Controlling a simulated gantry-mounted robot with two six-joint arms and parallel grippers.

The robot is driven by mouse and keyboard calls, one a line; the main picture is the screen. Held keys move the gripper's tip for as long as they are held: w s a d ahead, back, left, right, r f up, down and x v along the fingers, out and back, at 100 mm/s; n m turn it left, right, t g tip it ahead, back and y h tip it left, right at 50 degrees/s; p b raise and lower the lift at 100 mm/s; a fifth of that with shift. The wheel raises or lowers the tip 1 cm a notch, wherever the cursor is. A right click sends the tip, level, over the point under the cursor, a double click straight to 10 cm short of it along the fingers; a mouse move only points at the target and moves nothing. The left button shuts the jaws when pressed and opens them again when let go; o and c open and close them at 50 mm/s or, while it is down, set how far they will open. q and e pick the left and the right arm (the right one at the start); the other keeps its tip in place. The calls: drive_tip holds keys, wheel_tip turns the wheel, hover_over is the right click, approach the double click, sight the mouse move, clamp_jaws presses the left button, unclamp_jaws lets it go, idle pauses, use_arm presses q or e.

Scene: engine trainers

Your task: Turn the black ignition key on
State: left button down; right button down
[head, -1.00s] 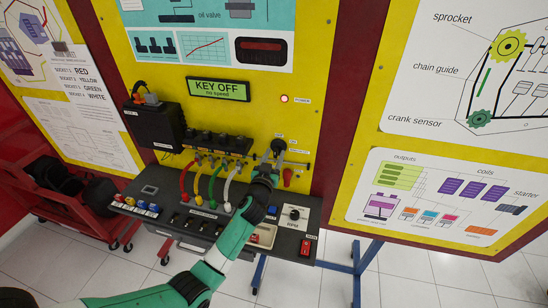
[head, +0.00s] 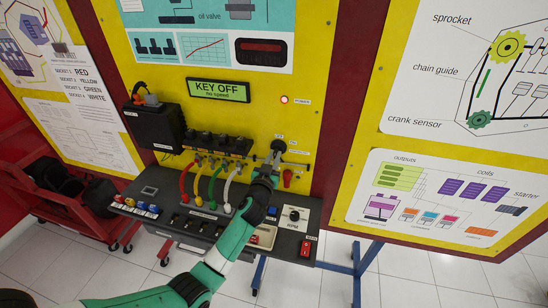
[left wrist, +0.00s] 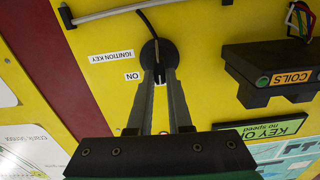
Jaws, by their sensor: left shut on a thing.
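The black ignition key (left wrist: 158,52) sits in the yellow panel, beside white labels reading "ON" and "IGNITION KEY" in the left wrist view. In the head view its black top (head: 278,145) shows just beyond my left gripper (head: 271,163). My left gripper (left wrist: 161,78) is shut on the key, with both fingers reaching its black body. The fingers partly hide the key, and I cannot tell its exact angle. My right gripper is not in view.
A dark control console (head: 160,222) with a red switch (head: 306,247) and a knob (head: 294,214) lies below my arm. Coloured cables (head: 212,185) run left of the gripper. A red knob (head: 288,176) is close on the right. A black coils block (left wrist: 275,70) is near the fingers.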

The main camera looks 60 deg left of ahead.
use_arm(q)
drive_tip(key=m, duration=1.1)
drive_tip(key=shift+w+d+f, duration=0.2)
drive_tip(key=shift+w, duration=0.05)
drive_tip(key=shift+m, duration=0.4)
drive_tip(key=c, duration=0.8)
unclamp_jaws()
drive_tip(key=shift+c, duration=0.2)
